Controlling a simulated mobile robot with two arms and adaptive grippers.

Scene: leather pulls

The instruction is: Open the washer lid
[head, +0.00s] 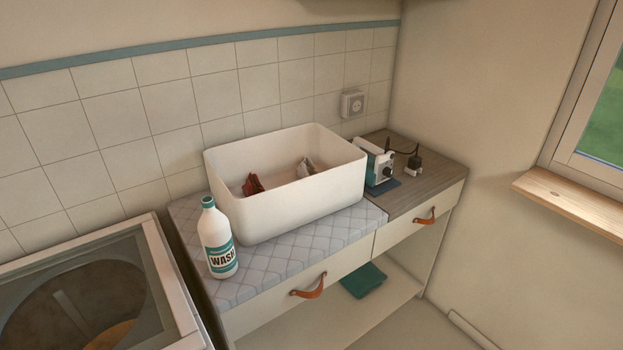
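The washer (190,322) stands at the lower left, cut off by the frame's left and bottom edges. Its lid (150,268) has a pale frame around a dark see-through pane and appears to lie flat over the top. Through the pane I see a round drum opening (45,310) with something orange-brown low inside. No handle on the lid is clear in this view. Neither of my grippers is in view.
Right of the washer, across a narrow dark gap, a cabinet carries a WASH bottle (218,240), a white basin (300,205) with cloths, and a small teal-and-white device (380,168). Two drawers have leather pulls (310,287). A window sill (575,205) juts out at right.

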